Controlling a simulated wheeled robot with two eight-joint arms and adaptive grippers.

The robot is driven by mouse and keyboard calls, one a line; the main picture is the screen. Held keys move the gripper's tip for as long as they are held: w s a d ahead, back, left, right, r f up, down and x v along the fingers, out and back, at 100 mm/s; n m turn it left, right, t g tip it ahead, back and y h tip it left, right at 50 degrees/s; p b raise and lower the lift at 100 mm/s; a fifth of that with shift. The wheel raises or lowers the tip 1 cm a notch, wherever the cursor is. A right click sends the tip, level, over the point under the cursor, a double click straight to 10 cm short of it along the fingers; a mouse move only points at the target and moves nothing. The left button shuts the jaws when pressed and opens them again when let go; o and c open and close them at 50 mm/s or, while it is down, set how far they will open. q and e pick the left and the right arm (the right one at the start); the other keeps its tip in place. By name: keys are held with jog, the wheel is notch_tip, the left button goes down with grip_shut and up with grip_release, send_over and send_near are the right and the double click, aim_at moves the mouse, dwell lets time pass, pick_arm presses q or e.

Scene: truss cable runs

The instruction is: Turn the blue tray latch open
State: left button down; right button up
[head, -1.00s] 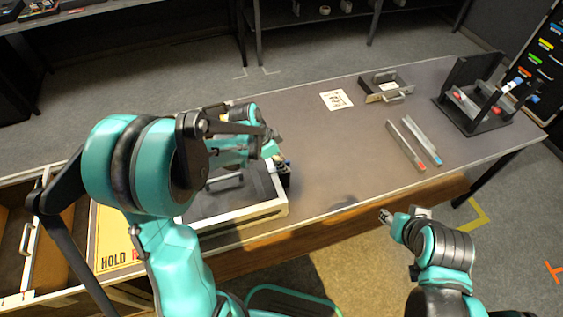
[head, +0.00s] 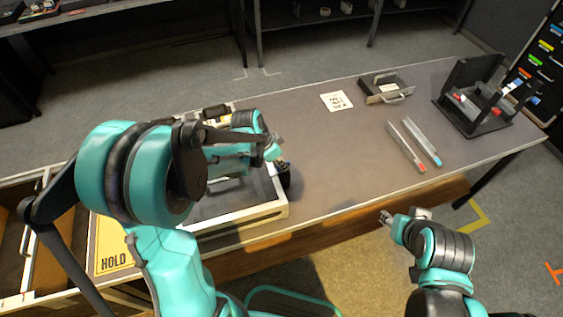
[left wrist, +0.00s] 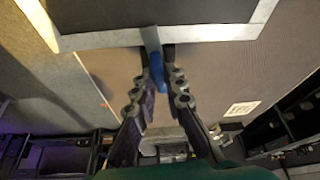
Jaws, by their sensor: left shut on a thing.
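The blue latch (left wrist: 158,72) sits at the rim of the tray in the left wrist view, beside a grey tab. My left gripper (left wrist: 156,58) is shut on it, one dark finger on each side. In the head view the left gripper (head: 281,172) is at the right edge of the pale-rimmed tray (head: 255,223), and my arm hides much of the tray. The latch cannot be made out there. My right gripper (head: 386,218) hangs off the front edge of the table, apart from everything; its fingers are too small to read.
The grey table (head: 335,165) is clear right of the tray. Two metal bars (head: 405,147), a white card (head: 336,101), a small handled box (head: 386,89) and a black rack (head: 470,118) stand farther right. A yellow HOLD sign (head: 112,262) lies left of the tray.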

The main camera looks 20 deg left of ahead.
pick_arm(q)
jog(key=n, duration=0.2)
jog(key=n+t+y, duration=0.1)
jog(key=n, duration=0.1)
jog(key=shift+s+d+n, duration=0.1)
jog(key=shift+d+n, duration=0.1)
jog(key=shift+n, duration=0.1)
jog(key=n+y, duration=0.1)
jog(key=n, duration=0.2)
jog(key=shift+n+t+y, duration=0.3)
jog(key=shift+y, duration=0.1)
jog(key=n+y, duration=0.1)
jog(key=n, duration=0.2)
jog(key=shift+d+n, duration=0.15)
jog(key=shift+n, duration=0.15)
jog(key=shift+n+g+y, duration=0.4)
jog(key=shift+n+y, duration=0.6)
jog(key=shift+n, duration=1)
jog(key=c, duration=1.6)
grip_release()
jog(key=shift+d, duration=0.1)
